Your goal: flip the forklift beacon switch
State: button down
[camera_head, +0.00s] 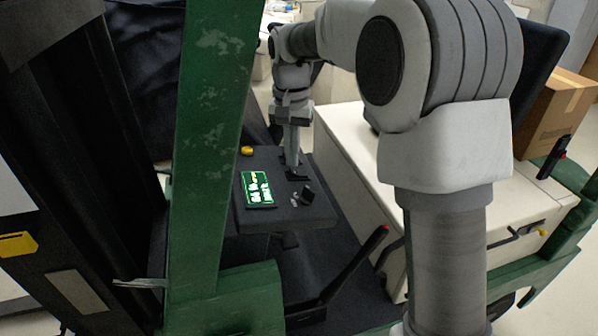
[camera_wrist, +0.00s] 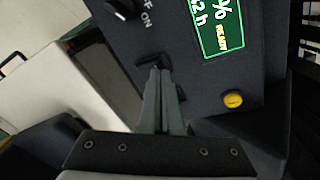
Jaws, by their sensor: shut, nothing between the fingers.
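A dark grey control panel (camera_head: 290,213) sits on the forklift; in the wrist view (camera_wrist: 197,83) it lies under my fingers. My gripper (camera_head: 292,165) points down at the panel with its two fingers together and nothing between them. In the wrist view the gripper tips (camera_wrist: 160,70) are right at a small black switch (camera_wrist: 150,60), partly hidden by the fingers. Whether they touch it I cannot tell. A black knob (camera_wrist: 121,8) beside it has ON lettering; the knob also shows in the head view (camera_head: 307,196). No label shows which is the beacon switch.
A lit green display (camera_head: 257,188) and a yellow button (camera_head: 247,150) are on the panel. A green forklift post (camera_head: 210,150) stands at left. A red-tipped lever (camera_head: 355,262) rises in front, and a pale cover (camera_head: 350,165) lies to the right.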

aim_at(294, 172)
jog(key=shift+f+b, duration=0.45)
jog(key=shift+f, duration=0.4)
jog(key=shift+r, duration=0.1)
notch_tip(294, 172, up, 7)
jog(key=p, duration=0.6)
dwell(0.4)
dwell(0.3)
jog(key=s+d+r+n+t+b, duration=0.1)
jog(key=s+d+r, duration=0.2)
jog(key=s, duration=0.4)
jog(key=s+d+r+n+t+b, duration=0.1)
jog(key=s+d+r+t, duration=0.2)
jog(key=s, duration=0.4)
jog(key=s+d+f+n, duration=0.1)
jog(key=s+d+f, duration=0.1)
jog(key=s, duration=0.4)
jog(key=s+d+f+t, duration=0.1)
jog(key=s+d+f, duration=0.1)
jog(key=s, duration=0.5)
jog(key=shift+s+d+f+n+t+b, duration=0.15)
jog(key=shift+d+f+n+t+b, duration=0.15)
jog(key=shift+f+n+b, duration=0.15)
